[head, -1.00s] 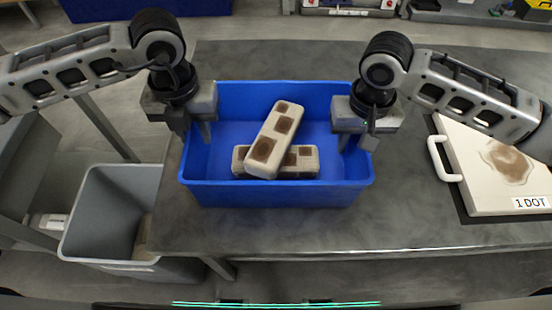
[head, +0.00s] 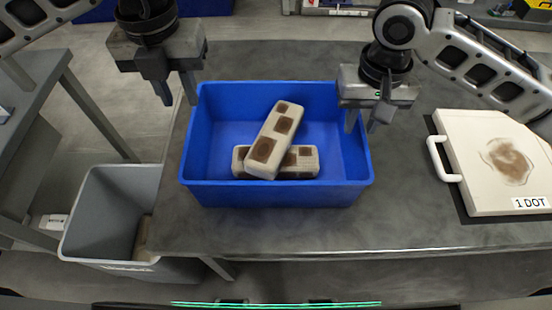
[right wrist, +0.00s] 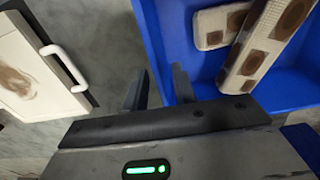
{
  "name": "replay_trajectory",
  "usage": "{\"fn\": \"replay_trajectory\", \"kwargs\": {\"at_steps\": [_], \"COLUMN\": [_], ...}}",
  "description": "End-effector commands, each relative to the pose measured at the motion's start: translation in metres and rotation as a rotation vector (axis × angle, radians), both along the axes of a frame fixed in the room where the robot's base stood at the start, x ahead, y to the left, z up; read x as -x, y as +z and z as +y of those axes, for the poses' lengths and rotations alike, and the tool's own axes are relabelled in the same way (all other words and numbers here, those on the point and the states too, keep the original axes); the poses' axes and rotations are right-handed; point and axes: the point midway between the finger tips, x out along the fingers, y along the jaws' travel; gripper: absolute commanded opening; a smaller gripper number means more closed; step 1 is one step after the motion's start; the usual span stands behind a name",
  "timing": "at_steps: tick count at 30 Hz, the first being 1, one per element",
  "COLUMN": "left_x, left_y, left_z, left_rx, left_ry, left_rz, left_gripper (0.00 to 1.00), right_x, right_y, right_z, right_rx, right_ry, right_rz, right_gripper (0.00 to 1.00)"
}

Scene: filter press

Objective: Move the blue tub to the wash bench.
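The blue tub (head: 275,195) stands level on the grey metal table (head: 400,225). Two pale blocks with brown square patches (head: 270,145) lie crossed inside it; they also show in the right wrist view (right wrist: 255,45). My left gripper (head: 178,92) is open and empty, raised beyond the tub's left rim. My right gripper (head: 362,122) is open above the tub's right rim. In the right wrist view its fingers (right wrist: 158,88) are apart, one on each side of the tub's wall (right wrist: 155,40). I cannot tell which surface is the wash bench.
A white plate with a handle and brown stain (head: 490,180), labelled "1 DOT", lies on a dark mat at the right. A grey bin (head: 105,220) stands below the table's left edge. Another table (head: 45,90) is at the far left. The table front is clear.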

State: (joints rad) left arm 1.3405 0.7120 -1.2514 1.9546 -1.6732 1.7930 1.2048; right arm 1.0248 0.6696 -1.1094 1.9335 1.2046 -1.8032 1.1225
Motion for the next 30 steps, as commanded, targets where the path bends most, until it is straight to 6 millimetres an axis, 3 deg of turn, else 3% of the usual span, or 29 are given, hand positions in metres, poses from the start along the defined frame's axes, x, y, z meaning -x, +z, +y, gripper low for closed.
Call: {"fn": "replay_trajectory", "kwargs": {"at_steps": [3,10,30], "left_x": [0.0,0.0,0.0], "left_y": [0.0,0.0,0.0], "left_z": [0.0,0.0,0.0], "left_rx": [0.0,0.0,0.0], "left_ry": [0.0,0.0,0.0], "left_rz": [0.0,0.0,0.0], "left_gripper": [0.27,0.27,0.27], "right_x": [0.0,0.0,0.0], "right_y": [0.026,0.053,0.056], "right_z": [0.0,0.0,0.0], "right_rx": [-0.002,0.0,0.0], "right_ry": [0.0,0.001,0.0], "right_rz": [-0.003,0.0,0.001], "right_gripper": [0.27,0.27,0.27]}}
